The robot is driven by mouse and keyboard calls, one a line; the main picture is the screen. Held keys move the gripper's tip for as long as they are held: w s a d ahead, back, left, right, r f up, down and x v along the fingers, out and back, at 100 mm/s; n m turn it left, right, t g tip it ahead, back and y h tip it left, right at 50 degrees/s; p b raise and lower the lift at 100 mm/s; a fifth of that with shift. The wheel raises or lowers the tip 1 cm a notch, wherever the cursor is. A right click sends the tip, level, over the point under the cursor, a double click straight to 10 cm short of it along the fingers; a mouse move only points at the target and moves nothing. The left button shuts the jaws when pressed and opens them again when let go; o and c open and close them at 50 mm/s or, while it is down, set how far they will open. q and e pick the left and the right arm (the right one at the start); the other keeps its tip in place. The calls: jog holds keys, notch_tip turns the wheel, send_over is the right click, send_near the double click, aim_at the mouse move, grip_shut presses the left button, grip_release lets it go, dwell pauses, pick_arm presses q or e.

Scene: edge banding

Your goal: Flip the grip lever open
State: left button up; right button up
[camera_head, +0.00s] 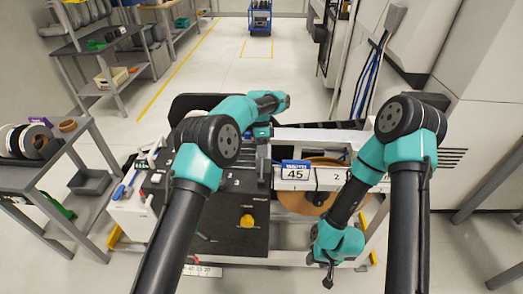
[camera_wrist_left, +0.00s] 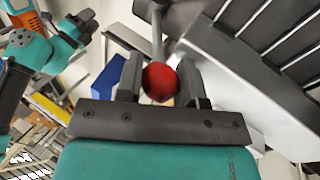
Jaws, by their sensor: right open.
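The grip lever shows in the left wrist view as a metal rod (camera_wrist_left: 157,35) ending in a round red knob (camera_wrist_left: 160,82). The knob sits between the two dark fingers of my left gripper (camera_wrist_left: 161,88), which appear to touch it on both sides. In the head view my left gripper (camera_head: 262,132) is over the middle of the machine, and its fingers and the lever are hard to make out. My right gripper (camera_head: 328,278) points down at the machine's front right, open and apart from the lever.
The machine has a black panel (camera_head: 225,190) with a yellow knob (camera_head: 247,221), a blue 45 sign (camera_head: 295,169) and a brown coil disc (camera_head: 296,203). A grey trolley (camera_head: 30,172) with rolls stands left. Clear floor lies behind, with a blue cart (camera_head: 260,18) far off.

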pick_arm(q)
grip_shut()
jog(key=shift+s+r, duration=0.15)
jog(key=shift+r, duration=0.05)
jog(key=shift+s+a+r+t, duration=0.1)
jog(key=shift+s+r+t, duration=0.15)
jog(key=shift+s+t, duration=0.35)
jog(key=shift+s+a+r+t, duration=0.1)
jog(key=shift+s+r+t, duration=0.1)
jog(key=shift+s+t, duration=0.35)
jog(key=shift+s+a+r+t+h, duration=0.1)
jog(key=shift+s+r+t+h, duration=0.1)
jog(key=shift+s+t, duration=0.5)
jog(key=shift+s+a+r+t+h, duration=0.1)
jog(key=shift+s+t+h, duration=0.1)
jog(key=shift+s+t, duration=0.45)
jog(key=shift+s+a+f+t, duration=0.1)
jog(key=shift+s+t, duration=0.9)
jog(key=o, duration=0.5)
grip_release()
